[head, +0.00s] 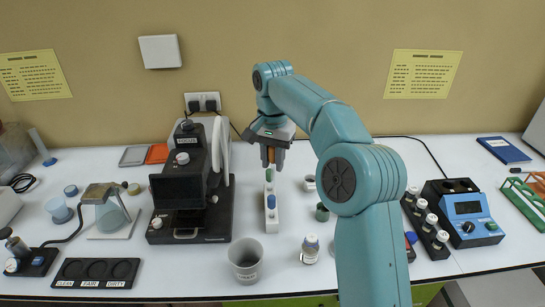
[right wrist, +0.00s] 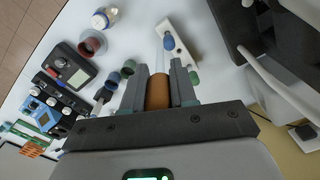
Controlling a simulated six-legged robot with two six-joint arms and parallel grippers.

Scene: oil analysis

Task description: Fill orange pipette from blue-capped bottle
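My right gripper (head: 271,158) is shut on the orange pipette (head: 271,154), above the back of a white pipette stand (head: 271,221). In the right wrist view the pipette's orange bulb (right wrist: 158,92) sits between the two fingers, and a thin clear stem seems to extend beyond it. The stand holds a green pipette (head: 269,174) and a blue pipette (head: 271,201). The blue-capped bottle (head: 310,249) stands upright on the table, front right of the stand; it also shows in the right wrist view (right wrist: 104,18). My left gripper is not in view.
A grey cup (head: 246,261) stands in front of the stand. A black microscope-like device (head: 190,190) is close on the left. Small pots, including a green one (head: 322,212), stand right of the stand. A vial rack (head: 424,222) and a blue meter (head: 467,215) are farther right.

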